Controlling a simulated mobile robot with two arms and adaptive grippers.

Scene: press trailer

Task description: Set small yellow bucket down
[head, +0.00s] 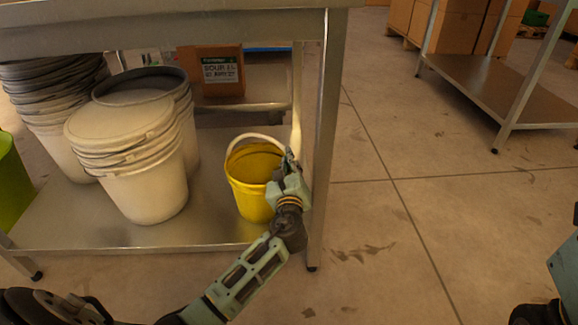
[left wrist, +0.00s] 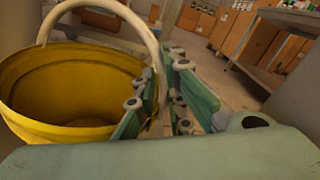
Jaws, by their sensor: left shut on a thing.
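The small yellow bucket (head: 240,195), with a raised white handle, is upright at the right end of the metal table's lower shelf (head: 120,232). Its base looks to be on or just above the shelf; I cannot tell which. My left gripper (head: 288,163) is at the bucket's right side, by the rim. In the left wrist view the empty bucket (left wrist: 75,85) fills the left, and the fingers (left wrist: 158,92) are shut on its side where handle and rim meet. The exact contact is partly hidden. My right gripper is out of view.
White stacked buckets (head: 150,195) and dark-rimmed buckets (head: 50,95) stand left on the shelf. A green bin (head: 12,185) is at the left edge. The table leg (head: 323,150) is just right of my left gripper. A cardboard box (head: 220,72) is behind.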

